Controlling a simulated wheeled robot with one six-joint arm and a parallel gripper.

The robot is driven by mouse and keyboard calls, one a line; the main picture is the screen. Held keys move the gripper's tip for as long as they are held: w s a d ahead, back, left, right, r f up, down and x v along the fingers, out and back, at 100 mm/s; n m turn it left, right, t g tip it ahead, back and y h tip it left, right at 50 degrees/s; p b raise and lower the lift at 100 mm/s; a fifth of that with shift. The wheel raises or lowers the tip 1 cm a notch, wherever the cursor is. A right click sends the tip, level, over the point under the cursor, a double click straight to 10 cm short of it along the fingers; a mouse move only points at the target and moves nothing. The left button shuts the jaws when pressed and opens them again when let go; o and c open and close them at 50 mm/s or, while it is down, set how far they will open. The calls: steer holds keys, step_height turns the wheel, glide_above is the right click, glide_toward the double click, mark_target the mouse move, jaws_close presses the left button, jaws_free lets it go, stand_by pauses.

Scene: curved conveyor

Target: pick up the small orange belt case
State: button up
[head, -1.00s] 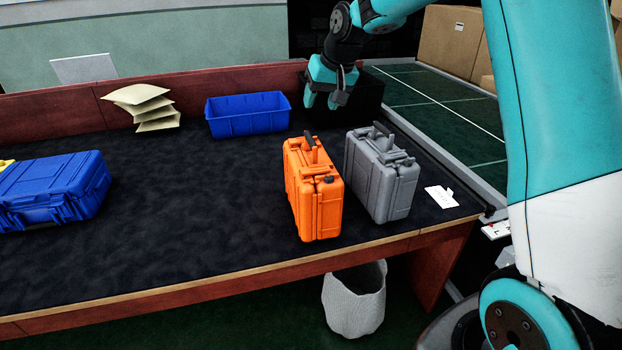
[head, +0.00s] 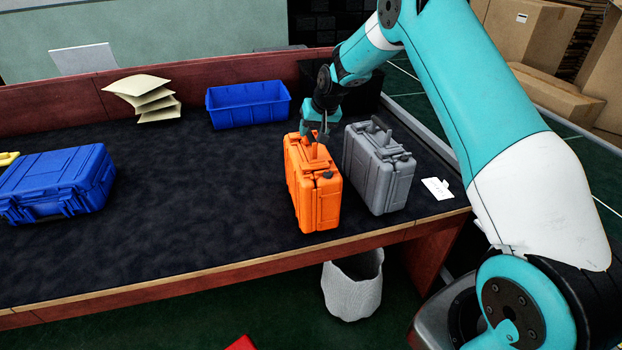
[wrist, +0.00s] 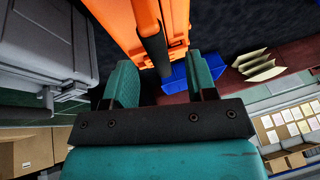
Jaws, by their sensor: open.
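The small orange case (head: 312,190) stands upright on the dark table top, with its handle on top. In the wrist view the orange case (wrist: 128,22) and its dark handle lie just beyond and between my fingers. My gripper (head: 318,136) is at the top of the orange case, by the handle. It is open, with the two teal fingers apart in the wrist view (wrist: 165,85). I cannot tell whether the fingers touch the handle.
A grey case (head: 378,172) stands close on the right of the orange one. A blue bin (head: 248,106) and folded paper (head: 145,98) are behind. A large blue case (head: 58,185) lies at left. The table's middle is clear. A white basket (head: 352,288) is below.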

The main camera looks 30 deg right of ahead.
mark_target(311, 134)
steer(key=shift+p+x, duration=0.8)
steer(key=shift+x, duration=1.2)
steer(key=shift+w+d, duration=0.1)
steer(key=shift+c, duration=0.5)
jaws_close()
steer(key=shift+w+r, duration=0.1)
steer(key=shift+r, duration=0.1)
